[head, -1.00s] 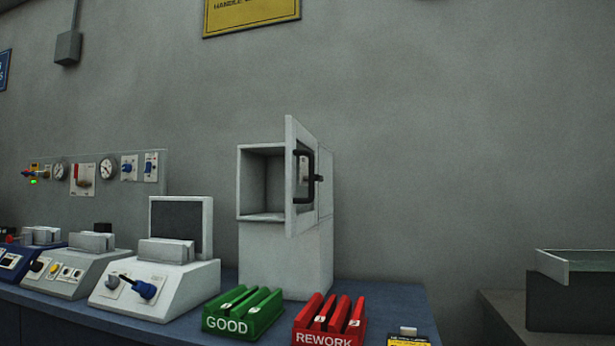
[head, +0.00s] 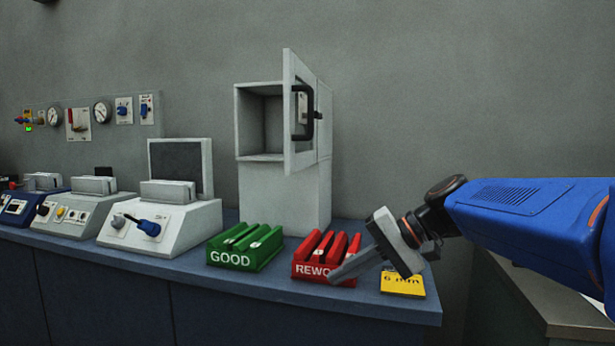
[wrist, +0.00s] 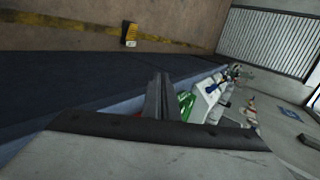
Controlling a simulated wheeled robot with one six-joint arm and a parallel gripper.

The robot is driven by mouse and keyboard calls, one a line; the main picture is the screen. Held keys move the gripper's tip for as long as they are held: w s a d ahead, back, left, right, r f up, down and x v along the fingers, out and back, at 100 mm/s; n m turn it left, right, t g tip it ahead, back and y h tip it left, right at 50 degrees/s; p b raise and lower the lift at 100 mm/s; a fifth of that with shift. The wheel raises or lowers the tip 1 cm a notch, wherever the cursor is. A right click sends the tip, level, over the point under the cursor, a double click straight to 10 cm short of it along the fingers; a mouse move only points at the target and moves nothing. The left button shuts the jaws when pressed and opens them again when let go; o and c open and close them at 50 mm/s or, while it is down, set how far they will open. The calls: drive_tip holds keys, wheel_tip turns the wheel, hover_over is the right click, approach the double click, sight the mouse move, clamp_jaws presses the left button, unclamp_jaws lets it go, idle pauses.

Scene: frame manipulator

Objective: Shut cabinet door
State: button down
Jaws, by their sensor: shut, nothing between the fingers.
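The cabinet (head: 262,125) is a white box on a white pedestal at the back of the blue bench. The inside of the cabinet looks empty. My gripper (head: 333,278) is in front of the red REWORK rack, low and to the right of the cabinet, well apart from the door. Its fingers are shut with nothing between them. In the wrist view the closed fingers (wrist: 161,97) show at the middle, and the cabinet door cannot be made out there.
A green GOOD rack (head: 245,247) and a red REWORK rack (head: 325,255) stand before the cabinet. A yellow card (head: 403,283) lies at the bench's right end. White test machines (head: 165,220) stand to the left. Air in front of the door is free.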

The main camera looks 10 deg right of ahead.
drive_tip(key=w+d+r+t+y, duration=0.1)
drive_tip(key=w+d+r+y, duration=0.2)
drive_tip(key=w+r, duration=0.4)
drive_tip(key=t+y, duration=0.2)
drive_tip(key=y, duration=0.2)
approach(294, 169)
drive_tip(key=x, duration=0.6)
drive_tip(key=shift+s+a, duration=0.15)
drive_tip(key=shift+a, duration=0.1)
